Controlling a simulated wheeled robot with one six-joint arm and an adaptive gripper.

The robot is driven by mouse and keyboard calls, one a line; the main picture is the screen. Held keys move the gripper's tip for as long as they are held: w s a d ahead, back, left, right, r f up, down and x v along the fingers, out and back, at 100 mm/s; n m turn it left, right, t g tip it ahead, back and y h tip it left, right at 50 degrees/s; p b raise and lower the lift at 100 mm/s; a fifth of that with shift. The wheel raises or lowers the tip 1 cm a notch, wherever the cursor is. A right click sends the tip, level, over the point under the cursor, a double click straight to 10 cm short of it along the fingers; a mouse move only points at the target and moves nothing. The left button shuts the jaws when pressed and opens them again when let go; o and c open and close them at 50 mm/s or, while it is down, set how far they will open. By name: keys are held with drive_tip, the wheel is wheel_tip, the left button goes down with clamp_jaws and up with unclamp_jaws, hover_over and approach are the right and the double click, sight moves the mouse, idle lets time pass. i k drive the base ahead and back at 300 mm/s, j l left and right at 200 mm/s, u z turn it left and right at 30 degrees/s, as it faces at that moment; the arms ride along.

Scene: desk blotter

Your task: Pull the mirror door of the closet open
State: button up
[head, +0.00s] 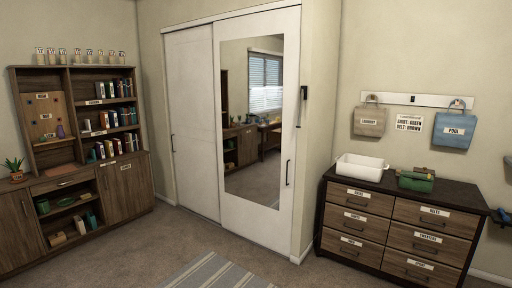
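The closet (228,20) stands in the middle of the head view with two white panels side by side. The mirror door (291,120) is the right panel and fills the right half of the opening, its right edge close to the frame. It carries a tall mirror (252,115) that reflects a window with blinds and furniture. A slim dark vertical handle (288,172) is on its right side. The closet's inside is hidden.
A wooden shelf unit (140,165) with books stands at left. A labelled dresser (385,239) with a white bin (361,167) and green box (416,180) stands right of the closet. A striped rug (216,273) lies on the floor. Carpet before the mirror door looks clear.

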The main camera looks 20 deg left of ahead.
sight(257, 56)
drive_tip(key=i+j+u, duration=0.3)
drive_tip(key=i, duration=0.2)
drive_tip(key=i+u, duration=0.25)
drive_tip(key=i, duration=0.25)
drive_tip(key=i+u, duration=0.1)
drive_tip(key=i, duration=2.3)
drive_tip(key=i+z, duration=0.1)
drive_tip(key=i, duration=0.3)
drive_tip(key=i+j+z, duration=0.1)
drive_tip(key=i, duration=0.35)
